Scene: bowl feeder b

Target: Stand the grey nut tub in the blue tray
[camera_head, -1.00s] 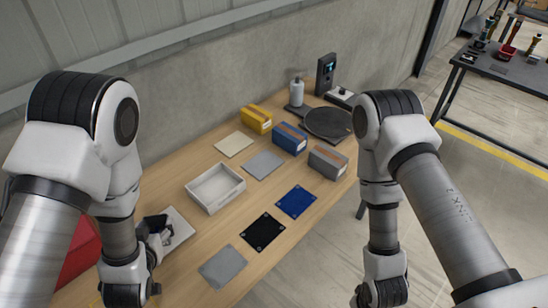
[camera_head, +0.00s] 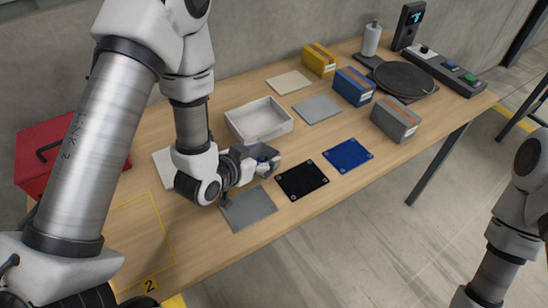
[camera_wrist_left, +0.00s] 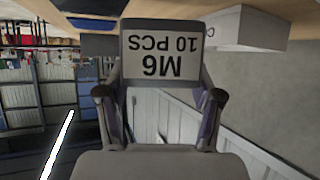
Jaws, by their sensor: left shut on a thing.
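The grey nut tub (camera_head: 267,169) is in my left gripper (camera_head: 247,166), held above the table between the white bin and the grey tray. In the left wrist view its label (camera_wrist_left: 160,55) reads "M6 10 PCS" upside down, with a finger on each side of the tub; the left gripper (camera_wrist_left: 160,100) is shut on it. The blue tray (camera_head: 348,156) is a flat blue square with pale corner spots, lying bare on the table to the right of the tub and apart from it. My right arm shows at the right edge; its gripper is out of view.
A black tray (camera_head: 302,180) lies between the tub and the blue tray; a grey tray (camera_head: 248,208) is nearer. The white bin (camera_head: 258,132) stands behind. Yellow (camera_head: 319,60), blue (camera_head: 354,88) and grey (camera_head: 396,121) boxes stand farther back. A red case (camera_head: 45,150) is at left.

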